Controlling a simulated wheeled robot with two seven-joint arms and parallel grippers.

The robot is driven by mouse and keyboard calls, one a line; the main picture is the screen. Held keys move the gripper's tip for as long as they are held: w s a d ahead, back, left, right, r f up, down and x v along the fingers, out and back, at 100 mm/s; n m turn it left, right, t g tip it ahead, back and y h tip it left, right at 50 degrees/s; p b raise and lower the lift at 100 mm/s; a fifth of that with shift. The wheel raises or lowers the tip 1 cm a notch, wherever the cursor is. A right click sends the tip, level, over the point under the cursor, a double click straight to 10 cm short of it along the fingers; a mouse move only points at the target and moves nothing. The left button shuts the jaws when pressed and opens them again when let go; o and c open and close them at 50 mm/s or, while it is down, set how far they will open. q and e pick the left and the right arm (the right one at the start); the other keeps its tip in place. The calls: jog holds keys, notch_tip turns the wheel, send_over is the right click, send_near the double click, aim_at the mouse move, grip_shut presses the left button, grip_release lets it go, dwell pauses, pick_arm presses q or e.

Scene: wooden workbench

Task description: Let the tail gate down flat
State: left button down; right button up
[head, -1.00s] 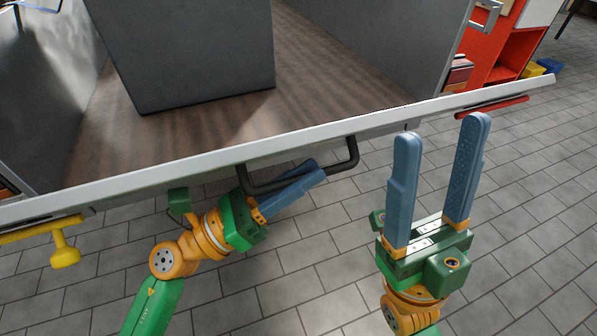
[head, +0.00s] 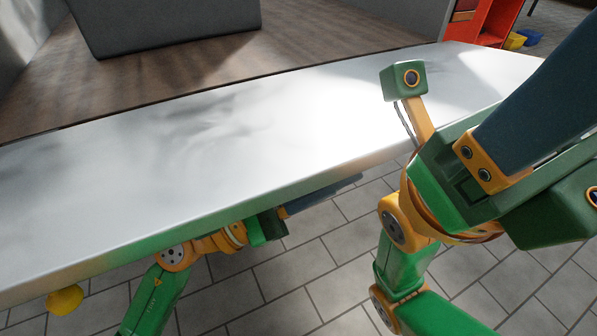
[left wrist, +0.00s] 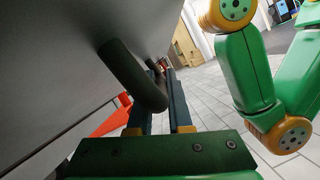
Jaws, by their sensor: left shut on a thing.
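The tail gate (head: 250,135) shows its broad, pale metal inner face, swung outward from the truck bed; whether it is fully flat I cannot tell. Its dark handle is hidden under the panel in the head view, but the left wrist view shows the curved black handle (left wrist: 135,78) on the grey outer face. My left gripper (head: 335,187) is under the gate's outer edge, shut on the handle, which runs between its fingers (left wrist: 160,105). My right gripper (head: 535,100) is raised close to the head camera, right of the gate; its fingertips are out of frame.
The wooden-floored bed (head: 170,75) holds a grey box (head: 165,22). A yellow knob (head: 65,299) shows below the gate's left end, and a red-orange part (left wrist: 112,120) under it. A red cabinet (head: 490,25) stands beyond. Tiled floor (head: 300,270) lies open in front.

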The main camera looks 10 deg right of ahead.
pick_arm(q)
jog(key=shift+w+a+f+m+g+b, duration=0.15)
jog(key=shift+f+m+g+b, duration=0.25)
jog(key=shift+f+m+b, duration=0.9)
jog(key=shift+f+n, duration=0.15)
jog(key=shift+n, duration=0.15)
jog(key=c, duration=0.8)
grip_release()
jog(key=shift+b, duration=0.3)
jog(key=shift+c, duration=0.2)
jog(key=v, duration=0.7)
jog(key=shift+w, duration=0.1)
